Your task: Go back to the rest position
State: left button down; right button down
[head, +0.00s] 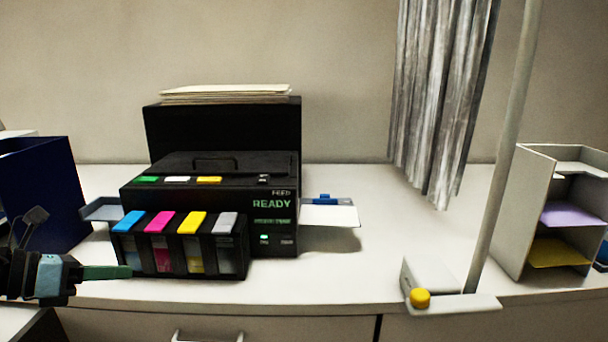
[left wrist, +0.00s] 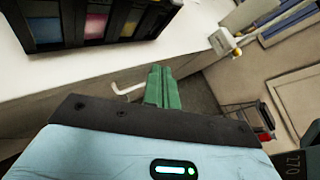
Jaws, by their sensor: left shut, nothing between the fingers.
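My left gripper (head: 128,272) comes in from the left in the head view, at the front edge of the table, just left of and below the ink tanks. Its green fingers are shut together and hold nothing. The left wrist view also shows the closed fingers (left wrist: 160,88), beyond the table's front edge with the floor behind them. My right gripper is not in view.
A black printer (head: 215,215) with several coloured ink tanks (head: 182,250) stands on the white table (head: 350,275). A pole (head: 508,140) with a yellow-knobbed base stands right, beside a shelf unit (head: 510,215). A dark blue bin (head: 55,190) is at left. A drawer handle juts out below the table.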

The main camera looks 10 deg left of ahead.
pick_arm(q)
jog(key=s+d+f+n+t+y, duration=0.1)
jog(key=s+f+n, duration=0.2)
jog(key=f+n, duration=0.55)
jog(key=s+d+f+n+t+y+p, duration=0.1)
jog(key=s+f+n+t+y, duration=0.15)
jog(key=f+n, duration=0.6)
jog(key=s+d+f+n+t, duration=0.1)
jog(key=s+f+n, duration=0.4)
jog(key=f, duration=0.6)
jog(key=s+d+f+n+g+y, duration=0.1)
jog(key=s+d+f+n+g, duration=0.1)
jog(key=s+d+f+n, duration=0.4)
jog(key=s+d+f+n+g+y, duration=0.2)
jog(key=s+d+f+n, duration=0.4)
jog(key=s+f+n, duration=0.3)
jog(key=s+n+g, duration=0.1)
jog(key=s, duration=0.2)
jog(key=shift+s+d+f+p, duration=0.2)
jog(key=shift+d+p, duration=0.1)
jog(key=shift+p, duration=0.05)
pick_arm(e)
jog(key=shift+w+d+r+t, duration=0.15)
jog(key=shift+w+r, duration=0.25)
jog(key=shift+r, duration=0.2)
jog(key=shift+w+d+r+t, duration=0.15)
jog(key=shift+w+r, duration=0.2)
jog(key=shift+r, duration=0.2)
